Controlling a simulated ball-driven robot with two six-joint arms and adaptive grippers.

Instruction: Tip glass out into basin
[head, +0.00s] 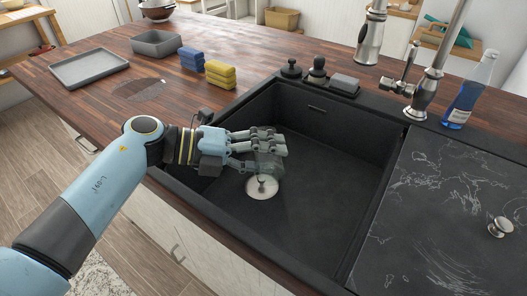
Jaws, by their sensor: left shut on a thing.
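My left gripper (268,151) reaches in from the left over the black basin (322,185). It is shut on a clear glass (267,166), which is faint and partly hidden by the fingers. The glass is over the left part of the basin, near the round drain (262,187). I cannot tell how far the glass is tilted, or whether it holds anything. My right gripper is not in view.
A grey tray (88,68), a grey bin (157,43), blue sponges (191,58) and yellow sponges (220,74) stand on the wooden counter. A faucet (421,93) and a blue bottle (468,92) stand behind the basin. A dark board (440,220) lies right of it.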

